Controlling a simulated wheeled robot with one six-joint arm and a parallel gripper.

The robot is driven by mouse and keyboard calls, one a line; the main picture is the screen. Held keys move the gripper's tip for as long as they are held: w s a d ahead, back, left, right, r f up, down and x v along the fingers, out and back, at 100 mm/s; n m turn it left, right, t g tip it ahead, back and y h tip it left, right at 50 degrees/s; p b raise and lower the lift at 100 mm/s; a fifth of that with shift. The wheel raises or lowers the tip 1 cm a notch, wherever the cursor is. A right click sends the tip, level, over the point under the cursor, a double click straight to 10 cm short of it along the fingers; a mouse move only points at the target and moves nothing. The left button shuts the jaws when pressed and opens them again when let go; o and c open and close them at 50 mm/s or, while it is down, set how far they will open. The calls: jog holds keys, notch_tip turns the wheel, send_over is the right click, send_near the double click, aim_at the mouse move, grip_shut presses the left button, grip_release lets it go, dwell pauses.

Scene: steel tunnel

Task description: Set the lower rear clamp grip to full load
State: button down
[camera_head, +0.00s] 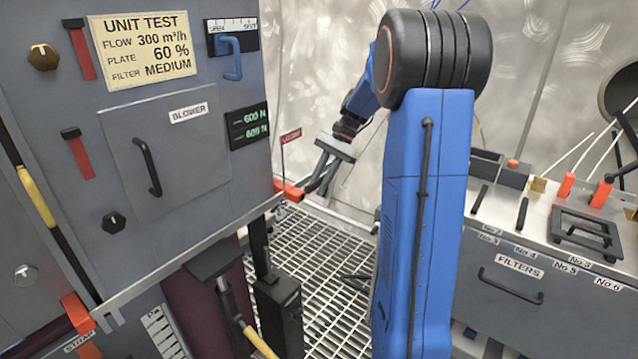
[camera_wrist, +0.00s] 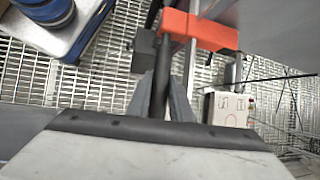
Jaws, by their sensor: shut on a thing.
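The rear clamp shows as an orange-red piece (camera_head: 290,190) at the right edge of the grey cabinet in the head view. In the wrist view its orange-red block (camera_wrist: 205,30) lies above my fingers. My gripper (camera_head: 316,186) reaches down beside it from the right. In the wrist view my gripper (camera_wrist: 165,100) is shut on a black bar-like grip (camera_wrist: 162,75) that runs up towards the orange-red block. Whether this is the lower grip I cannot tell. The load display (camera_head: 250,125) reads 600 N on both lines.
A small red flag sign (camera_head: 291,136) stands above the orange-red piece. The grey cabinet (camera_head: 170,150) fills the left. A filter bench (camera_head: 500,265) stands at right. Grated floor (camera_head: 325,250) lies between them. A pale lettered box (camera_wrist: 228,108) is right of my fingers.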

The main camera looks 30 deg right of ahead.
jog(key=c, duration=1.6)
grip_release()
